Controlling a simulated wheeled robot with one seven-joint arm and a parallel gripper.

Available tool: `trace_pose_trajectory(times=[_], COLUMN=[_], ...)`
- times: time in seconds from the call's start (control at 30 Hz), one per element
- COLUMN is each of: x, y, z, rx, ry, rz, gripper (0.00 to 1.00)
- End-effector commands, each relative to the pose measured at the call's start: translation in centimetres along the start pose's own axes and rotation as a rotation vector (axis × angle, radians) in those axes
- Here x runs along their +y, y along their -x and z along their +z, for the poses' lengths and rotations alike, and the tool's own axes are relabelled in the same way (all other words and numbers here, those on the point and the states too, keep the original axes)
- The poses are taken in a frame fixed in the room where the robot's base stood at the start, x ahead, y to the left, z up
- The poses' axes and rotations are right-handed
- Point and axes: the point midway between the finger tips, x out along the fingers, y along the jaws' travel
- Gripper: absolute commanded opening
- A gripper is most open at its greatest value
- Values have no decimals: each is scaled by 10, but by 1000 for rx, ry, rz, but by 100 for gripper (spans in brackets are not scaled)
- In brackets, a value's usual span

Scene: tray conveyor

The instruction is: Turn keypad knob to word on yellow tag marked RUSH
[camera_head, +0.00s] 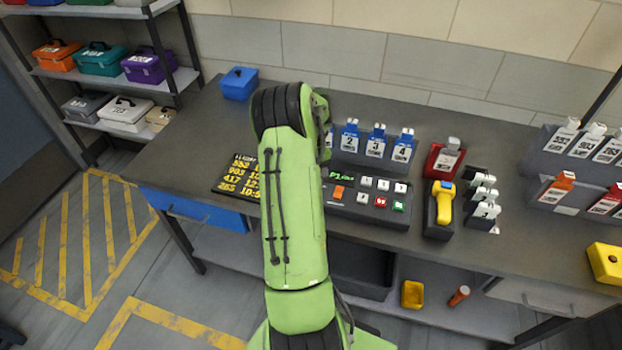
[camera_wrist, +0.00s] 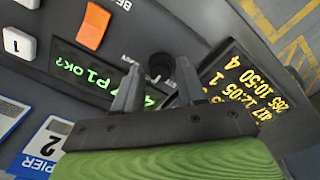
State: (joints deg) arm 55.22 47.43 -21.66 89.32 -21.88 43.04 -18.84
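The keypad (camera_head: 372,217) lies on the worktop in the head view, with a green-lettered display (camera_head: 343,175). In the wrist view that display (camera_wrist: 84,75) reads upside down, with "P1 OK?" legible. The black knob (camera_wrist: 160,66) stands beside it, between the two fingertips of my gripper (camera_wrist: 157,72). The fingers are apart, one on each side of the knob; I cannot tell whether they touch it. The words around the knob are mostly hidden. My gripper is hidden behind my green arm in the head view. I cannot make out a yellow tag marked RUSH.
A black board with yellow times (camera_head: 238,177) lies left of my arm. Blue numbered tags (camera_head: 376,141) stand behind the keypad. A yellow scanner (camera_head: 444,203) and a red holder (camera_head: 443,160) stand to its right. A rack of tags (camera_head: 555,165) is far right.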

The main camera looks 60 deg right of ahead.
Motion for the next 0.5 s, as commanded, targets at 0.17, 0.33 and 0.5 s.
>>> trace_pose_trajectory(times=[0.17, 0.33, 0.5], x=[0, 0, 0], y=[0, 0, 25], z=[0, 0, 0], rx=[-1, -2, 2], ry=[0, 0, 0], rz=[-1, -1, 1], gripper=[54, 54, 54])
